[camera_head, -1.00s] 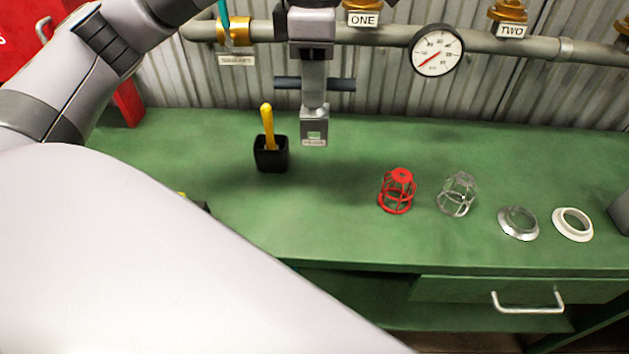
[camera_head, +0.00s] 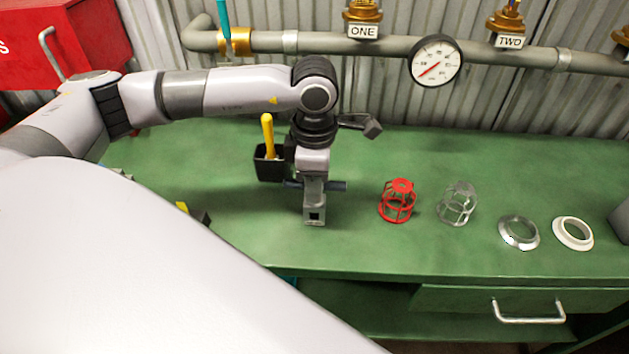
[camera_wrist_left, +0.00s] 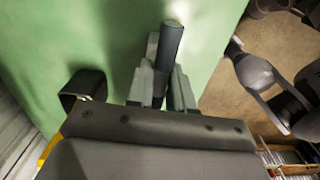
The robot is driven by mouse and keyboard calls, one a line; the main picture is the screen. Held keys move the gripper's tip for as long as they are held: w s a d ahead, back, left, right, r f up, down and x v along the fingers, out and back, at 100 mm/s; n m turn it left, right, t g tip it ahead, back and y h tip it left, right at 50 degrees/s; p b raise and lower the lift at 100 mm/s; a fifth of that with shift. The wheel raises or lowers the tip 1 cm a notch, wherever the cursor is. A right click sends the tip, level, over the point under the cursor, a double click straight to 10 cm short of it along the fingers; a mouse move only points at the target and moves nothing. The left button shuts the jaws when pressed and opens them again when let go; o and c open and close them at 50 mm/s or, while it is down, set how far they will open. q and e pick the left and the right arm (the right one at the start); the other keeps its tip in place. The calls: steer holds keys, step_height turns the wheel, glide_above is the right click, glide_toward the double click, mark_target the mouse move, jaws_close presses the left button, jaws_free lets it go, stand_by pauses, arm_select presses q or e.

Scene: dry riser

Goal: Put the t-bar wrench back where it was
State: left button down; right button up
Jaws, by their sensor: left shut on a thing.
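The grey T-bar wrench (camera_head: 315,202) is upright over the green bench, with its dark crossbar level and its square socket end down. My left gripper (camera_head: 312,176) points down and is shut on the wrench at its upper part. In the left wrist view the wrench's dark bar (camera_wrist_left: 169,45) sticks out past the fingers of my left gripper (camera_wrist_left: 165,88). I cannot tell whether the socket end touches the bench. My right gripper is not in view.
A black holder (camera_head: 269,167) with a yellow-handled tool stands just left of the wrench. A red cage (camera_head: 397,203), a clear cage (camera_head: 458,205), a metal ring (camera_head: 519,233) and a white ring (camera_head: 573,234) lie to the right. The pipe (camera_head: 390,43) runs behind. The bench front is clear.

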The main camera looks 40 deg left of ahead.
arm_select(q)
steer(key=shift+f, duration=0.15)
steer(key=c, duration=1)
jaws_free()
step_height(320, 180, up, 12)
steer(key=shift+r+b, duration=0.2)
steer(key=shift+b, duration=0.2)
